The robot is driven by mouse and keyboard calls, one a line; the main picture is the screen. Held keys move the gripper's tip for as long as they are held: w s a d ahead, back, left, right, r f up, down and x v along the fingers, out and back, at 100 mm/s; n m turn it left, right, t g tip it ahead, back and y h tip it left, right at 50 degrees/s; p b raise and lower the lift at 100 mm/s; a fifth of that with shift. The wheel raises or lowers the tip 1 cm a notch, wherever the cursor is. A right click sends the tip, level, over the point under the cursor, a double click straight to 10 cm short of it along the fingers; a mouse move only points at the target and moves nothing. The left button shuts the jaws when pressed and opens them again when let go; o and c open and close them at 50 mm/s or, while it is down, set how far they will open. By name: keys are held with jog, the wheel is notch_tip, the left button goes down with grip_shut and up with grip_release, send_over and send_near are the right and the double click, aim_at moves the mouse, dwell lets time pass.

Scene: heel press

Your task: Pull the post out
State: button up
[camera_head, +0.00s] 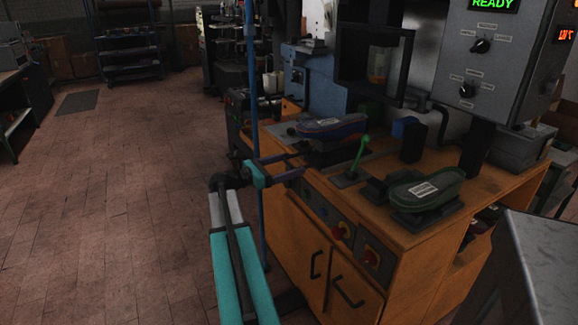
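No part is plainly marked as the post. A thin blue upright pole (252,75) rises past my arm at the left of the orange cabinet. On the cabinet top, a purple-blue shoe-shaped pad (326,128) with a white label sits at the back left. A green shoe-shaped pad (427,191) with a white label sits on a dark plate at the front right. A green lever (360,153) stands tilted on a small plate between them. My gripper (294,173) is at the cabinet's left front edge, left of the lever; its fingers are dark and small, so their opening is unclear.
The orange cabinet (300,246) carries knobs and buttons on its sloped front. A grey control box (495,55) with a lit READY display hangs at upper right. A grey metal surface (540,265) is at lower right. The brick floor (110,200) at left is clear.

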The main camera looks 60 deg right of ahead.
jog(key=shift+o, duration=0.2)
jog(key=shift+w, duration=0.1)
jog(key=v, duration=1.3)
jog(key=shift+w+a, duration=0.2)
jog(key=shift+a, duration=0.1)
